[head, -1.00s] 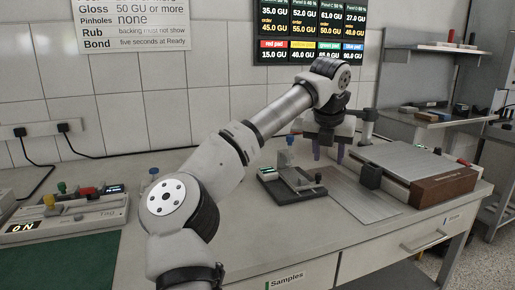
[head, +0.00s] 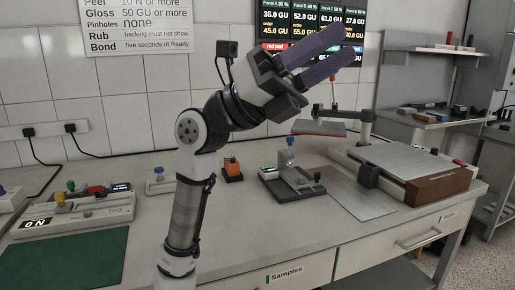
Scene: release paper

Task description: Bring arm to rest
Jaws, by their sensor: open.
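My arm stands upright in front of the bench in the head view, folded at its upper joint. My gripper (head: 335,58) is raised high, in front of the dark wall display, and points up and to the right. Its two long purple fingers are apart, with nothing between them. It touches nothing on the bench.
Below lie a grey stand with a blue knob (head: 289,158), an orange block (head: 232,170) and a flat press plate (head: 318,128) on a post. A metal bed with a brown block (head: 440,187) is at right. A control box (head: 75,210) and green mat (head: 70,258) are at left.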

